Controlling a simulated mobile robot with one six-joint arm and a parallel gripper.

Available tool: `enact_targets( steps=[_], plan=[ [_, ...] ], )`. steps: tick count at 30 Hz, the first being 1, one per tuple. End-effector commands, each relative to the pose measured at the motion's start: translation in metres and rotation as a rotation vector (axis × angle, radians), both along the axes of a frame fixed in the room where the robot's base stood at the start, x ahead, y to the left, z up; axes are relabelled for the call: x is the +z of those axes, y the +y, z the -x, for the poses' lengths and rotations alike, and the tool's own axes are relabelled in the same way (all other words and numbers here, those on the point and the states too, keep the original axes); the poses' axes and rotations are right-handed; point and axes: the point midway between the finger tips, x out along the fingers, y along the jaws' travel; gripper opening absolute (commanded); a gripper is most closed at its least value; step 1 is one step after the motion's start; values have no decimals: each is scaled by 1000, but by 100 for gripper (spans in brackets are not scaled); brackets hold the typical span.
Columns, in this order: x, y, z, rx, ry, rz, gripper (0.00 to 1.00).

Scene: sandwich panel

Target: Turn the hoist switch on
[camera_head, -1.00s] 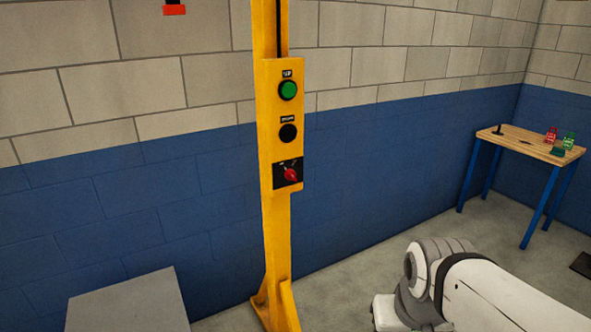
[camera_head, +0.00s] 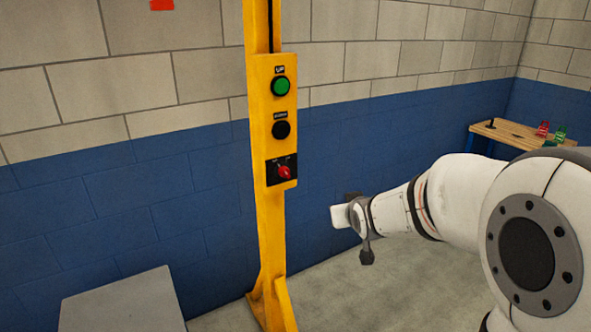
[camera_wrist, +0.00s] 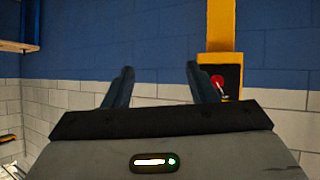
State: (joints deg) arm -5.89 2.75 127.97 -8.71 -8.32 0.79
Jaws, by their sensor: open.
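The hoist switch, a red rotary knob (camera_head: 285,172) on a black plate, is the lowest control on the yellow panel (camera_head: 262,150). Which label its pointer faces is too small to tell. My gripper (camera_wrist: 157,72) is open and empty, with two dark fingers apart. In the head view my arm's end (camera_head: 350,216) is right of the panel, apart from it and lower than the knob. The wrist view appears upside down; there the red knob (camera_wrist: 217,82) shows just right of the right finger, partly hidden by it.
A green button (camera_head: 281,86) and a black button (camera_head: 281,130) sit above the knob on the yellow post. A grey box (camera_head: 120,305) stands lower left. A wooden table (camera_head: 508,131) with small red and green items is at the right. The space between arm and panel is clear.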

Motion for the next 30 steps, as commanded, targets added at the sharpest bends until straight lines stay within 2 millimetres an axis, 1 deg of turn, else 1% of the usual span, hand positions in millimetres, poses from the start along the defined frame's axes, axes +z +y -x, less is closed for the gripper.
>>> enact_targets(
  steps=[1, 3, 6, 9, 12, 16, 19, 27, 30],
  plan=[
    [-3, 16, -26, 35, -69, -29, 52],
    [-2, 40, -54, 104, -177, -63, 52],
    [-3, 71, -82, 198, -307, -119, 52],
    [-3, 96, -97, 273, -407, -173, 52],
    [-4, 113, -104, 325, -471, -215, 52],
    [-4, 124, -109, 357, -513, -243, 52],
    [-3, 130, -117, 363, -519, -248, 52],
    [-2, 152, -154, 362, -520, -247, 52],
    [-2, 158, -165, 361, -519, -246, 52]
  ],
)
